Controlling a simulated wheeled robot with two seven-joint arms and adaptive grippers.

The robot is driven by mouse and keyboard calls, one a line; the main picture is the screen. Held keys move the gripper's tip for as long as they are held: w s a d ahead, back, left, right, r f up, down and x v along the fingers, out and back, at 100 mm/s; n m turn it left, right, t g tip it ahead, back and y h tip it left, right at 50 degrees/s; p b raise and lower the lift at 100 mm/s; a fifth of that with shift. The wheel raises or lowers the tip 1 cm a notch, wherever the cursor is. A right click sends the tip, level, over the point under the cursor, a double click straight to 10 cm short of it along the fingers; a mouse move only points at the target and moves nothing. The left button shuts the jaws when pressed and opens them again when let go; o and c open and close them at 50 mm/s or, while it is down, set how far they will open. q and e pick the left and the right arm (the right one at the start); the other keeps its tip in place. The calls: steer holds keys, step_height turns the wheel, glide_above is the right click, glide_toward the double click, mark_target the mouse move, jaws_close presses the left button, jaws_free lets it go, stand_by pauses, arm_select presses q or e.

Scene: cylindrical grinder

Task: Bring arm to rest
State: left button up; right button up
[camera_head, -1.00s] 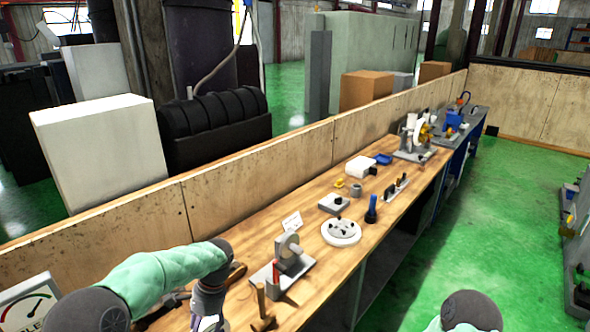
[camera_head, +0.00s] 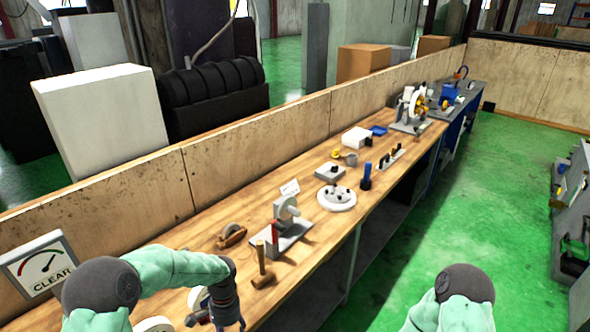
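My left arm, pale green with dark grey joints, comes in from the lower left and bends down over the near end of the wooden bench (camera_head: 325,238). Its dark wrist and the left gripper (camera_head: 222,318) are at the bottom edge, and the fingertips are cut off or too small to read. A wooden-handled hammer (camera_head: 263,268) is just right of the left wrist. Of my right arm only a green and grey link shows at the lower right; its gripper is out of view.
A gauge sign reading CLEAR (camera_head: 43,266) stands at the left. A round white plate (camera_head: 337,198), a dark blue-topped tool (camera_head: 366,176) and a brown-handled tool (camera_head: 231,236) lie along the bench. The green floor (camera_head: 500,180) right of the bench is open.

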arm_select(q)
steer(key=s+d+f+n+t+h+b, duration=0.1)
steer(key=s+d+f+n, duration=0.3)
steer(key=s+f, duration=0.4)
steer(key=s+d+f+n+t+h+b, duration=0.2)
steer(key=s+f, duration=0.7)
steer(key=f, duration=0.5)
steer(key=d+n+h+b, duration=0.1)
steer(key=d+n+b, duration=0.1)
steer(key=d+n, duration=0.1)
steer(key=shift+d+f+b, duration=0.15)
steer(key=shift+f+b, duration=0.05)
steer(key=shift+b, duration=0.15)
steer(key=shift+s, duration=0.1)
